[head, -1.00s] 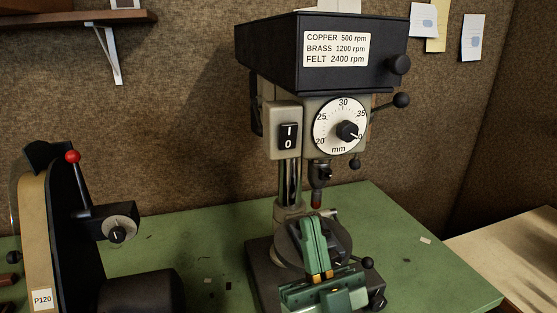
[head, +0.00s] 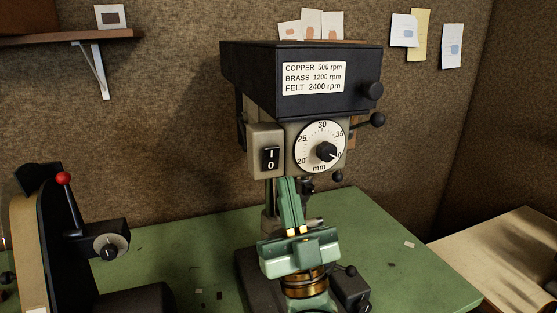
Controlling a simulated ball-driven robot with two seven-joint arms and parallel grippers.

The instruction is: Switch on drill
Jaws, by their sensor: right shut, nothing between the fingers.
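The drill (head: 316,93) is a bench drill press with a black head, standing on the green bench. Its black rocker switch (head: 271,159), marked I above 0, sits on a grey box at the left of the column. My right gripper (head: 288,180) is green, points upward and is shut with nothing in it. Its fingertips appear just below and to the right of the switch, apart from it in the picture. The gripper hides part of the drill's column and table. My left gripper is out of view.
A round mm dial (head: 320,147) with a black knob sits right of the switch. A lever with a black ball (head: 377,119) sticks out at the right. A belt sander (head: 60,235) with a red-knobbed lever stands at the left. The bench (head: 385,225) is mostly clear at the right.

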